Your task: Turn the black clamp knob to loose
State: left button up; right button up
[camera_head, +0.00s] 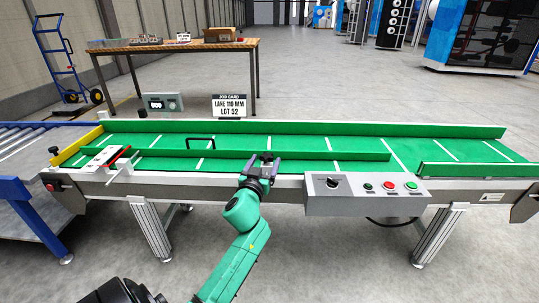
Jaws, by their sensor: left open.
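A small black knob (266,157) shows at the front side rail of the green conveyor, beside the inner green guide rail. My left gripper (263,164) is at this knob, with its two purple-grey fingers apart on either side of it. The fingers partly hide the knob. I cannot tell whether they touch it, nor how far it is turned. My right gripper is out of view.
The conveyor (455,151) spans the view. A grey control box (350,204) with buttons sits right of my gripper. A black handle (200,137) stands behind the inner rail (330,155). A red-and-white slide (118,160) is at left. A job card (229,106) stands behind.

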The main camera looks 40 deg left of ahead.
pick_arm(q)
jog(key=b+x, duration=0.1)
jog(key=x, duration=0.5)
jog(key=shift+w+a, duration=0.15)
jog(key=shift+w, duration=0.05)
